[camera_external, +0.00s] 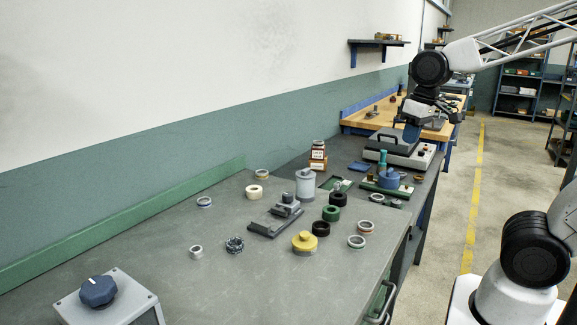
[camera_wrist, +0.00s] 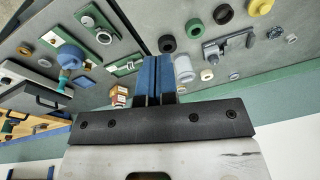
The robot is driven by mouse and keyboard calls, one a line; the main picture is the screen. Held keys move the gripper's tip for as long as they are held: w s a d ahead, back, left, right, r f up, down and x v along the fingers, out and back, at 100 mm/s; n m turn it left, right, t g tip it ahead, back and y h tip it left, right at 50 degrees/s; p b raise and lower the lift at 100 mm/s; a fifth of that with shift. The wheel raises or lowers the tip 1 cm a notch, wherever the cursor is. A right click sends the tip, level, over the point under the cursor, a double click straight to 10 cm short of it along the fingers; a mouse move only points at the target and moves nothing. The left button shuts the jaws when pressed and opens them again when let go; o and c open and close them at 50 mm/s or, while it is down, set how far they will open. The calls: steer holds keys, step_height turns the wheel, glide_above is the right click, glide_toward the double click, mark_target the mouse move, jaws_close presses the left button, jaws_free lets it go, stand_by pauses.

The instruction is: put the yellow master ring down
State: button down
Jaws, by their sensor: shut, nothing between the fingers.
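The yellow ring-shaped piece (camera_external: 304,241) sits on the grey bench, near the middle front of the group of parts, with a raised yellow centre and a grey lower part. In the wrist view the yellow piece (camera_wrist: 259,6) shows at the top edge, partly cut off. My gripper (camera_external: 411,136) is high over the far end of the bench, well apart from the yellow piece. Its blue fingers (camera_wrist: 158,60) are together in the wrist view, with nothing seen between them.
Black rings (camera_external: 320,228) and a green ring (camera_external: 331,213) lie close to the yellow piece. A grey cylinder (camera_external: 305,186) and a dark fixture (camera_external: 275,220) stand behind it. A grey machine (camera_external: 400,149) is below my gripper. The bench's left part is largely clear.

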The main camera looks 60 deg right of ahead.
steer(key=w+d+f+m+g+y, duration=0.1)
steer(key=w+d+m, duration=0.15)
steer(key=w, duration=0.75)
steer(key=w+d+m+y, duration=0.2)
steer(key=w+m, duration=0.2)
steer(key=w, duration=0.6)
steer(key=w+d+f+m+g+y, duration=0.1)
steer(key=w+d+m, duration=0.2)
steer(key=w, duration=0.7)
steer(key=w+d+f+m+y, duration=0.1)
steer(key=w+d+f+m, duration=0.1)
steer(key=w+d+f, duration=0.2)
steer(key=w+d+f+m+y, duration=0.1)
steer(key=w+d+f+m, duration=0.2)
steer(key=w, duration=0.8)
steer(key=w+d+f+m+t+y, duration=0.1)
steer(key=w+d+f+m+y, duration=0.1)
steer(key=w+d+f, duration=0.5)
steer(key=shift+w+f+m, duration=0.2)
steer(key=shift+f+m, duration=0.25)
steer(key=shift+f, duration=0.15)
steer(key=shift+f, duration=0.15)
steer(key=w+a+f, duration=0.1)
steer(key=a+f, duration=0.5)
steer(key=a, duration=0.4)
steer(key=shift+w+a+f, duration=0.3)
steer(key=shift+a+f, duration=0.1)
